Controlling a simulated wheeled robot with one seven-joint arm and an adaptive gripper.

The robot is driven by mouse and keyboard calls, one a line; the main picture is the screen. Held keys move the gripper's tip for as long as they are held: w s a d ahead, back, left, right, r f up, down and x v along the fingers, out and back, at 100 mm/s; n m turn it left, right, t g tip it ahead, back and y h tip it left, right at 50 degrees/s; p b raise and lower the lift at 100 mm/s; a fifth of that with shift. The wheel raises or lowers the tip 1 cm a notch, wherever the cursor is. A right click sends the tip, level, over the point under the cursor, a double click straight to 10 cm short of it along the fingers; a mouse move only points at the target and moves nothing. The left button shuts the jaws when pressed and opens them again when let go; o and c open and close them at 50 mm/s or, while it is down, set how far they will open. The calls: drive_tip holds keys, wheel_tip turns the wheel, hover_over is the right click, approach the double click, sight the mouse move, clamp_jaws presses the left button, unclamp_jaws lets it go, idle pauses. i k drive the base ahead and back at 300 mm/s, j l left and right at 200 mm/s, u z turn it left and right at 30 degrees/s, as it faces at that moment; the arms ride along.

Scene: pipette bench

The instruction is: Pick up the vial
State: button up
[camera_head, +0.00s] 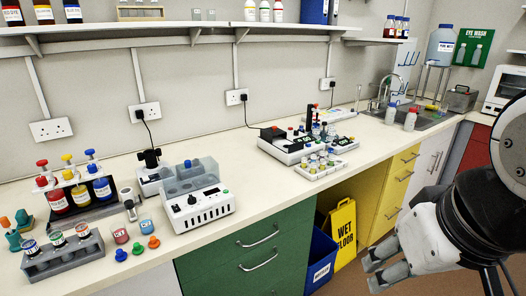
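Small vials with yellowish caps (322,160) stand in a low white tray (313,176) on the middle of the bench. Other capped vials (56,239) sit in a grey rack (66,264) at the front left. I cannot tell which one is the task's vial. Two small labelled containers, one red (121,235) and one blue (145,226), stand beside that rack. My gripper (378,270) is at the lower right, in front of the bench and below its top, far from all of these. Its two fingers look parted, with nothing between them.
A white device with a grey block (197,204) stands between the rack and the tray. Dye bottles (80,194) in a stand are behind the rack. A sink (424,118) is at the far right. A yellow wet-floor sign (343,228) and a blue bin (321,262) stand under the bench.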

sight(313, 164)
drive_tip(key=i+l, duration=0.2)
drive_tip(key=i, duration=0.2)
drive_tip(key=i+l, duration=0.2)
drive_tip(key=i, duration=0.25)
drive_tip(key=i+l+z, duration=0.1)
drive_tip(key=i, duration=0.3)
drive_tip(key=i+l, duration=0.25)
drive_tip(key=i, duration=0.2)
